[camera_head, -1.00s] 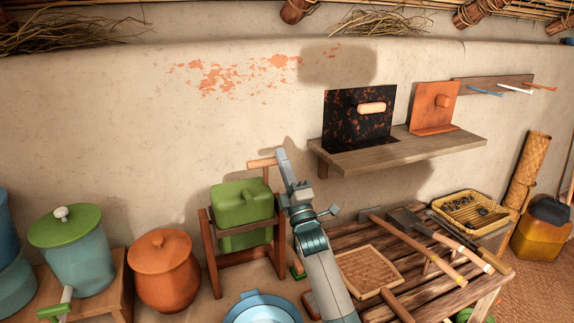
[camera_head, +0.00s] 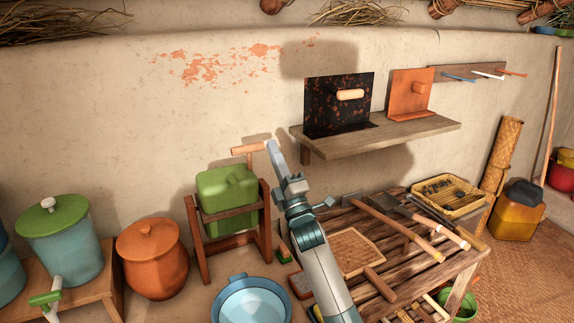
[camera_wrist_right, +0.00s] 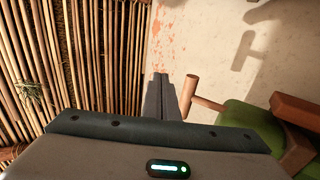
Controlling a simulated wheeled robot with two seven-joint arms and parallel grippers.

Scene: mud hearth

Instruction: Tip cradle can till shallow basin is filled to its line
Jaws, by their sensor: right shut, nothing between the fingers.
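The green can (camera_head: 226,191) sits in a wooden cradle frame (camera_head: 266,226) by the wall, looking about upright. A pale wooden handle (camera_head: 248,149) stands above its right side. The shallow blue basin (camera_head: 252,302) is on the floor in front, cut by the picture's lower edge; I cannot make out its line or any water. My right gripper (camera_head: 271,146) is shut and empty, just right of the handle's end; I cannot tell if they touch. The right wrist view shows the shut fingers (camera_wrist_right: 159,80) beside the handle (camera_wrist_right: 207,103) and the can (camera_wrist_right: 248,118). My left gripper is out of view.
An orange lidded pot (camera_head: 152,262) and a blue pot with green lid (camera_head: 62,240) stand left of the cradle. A slatted table (camera_head: 420,268) with tools and a woven mat lies right, partly behind my arm. A wall shelf (camera_head: 375,140) is above it.

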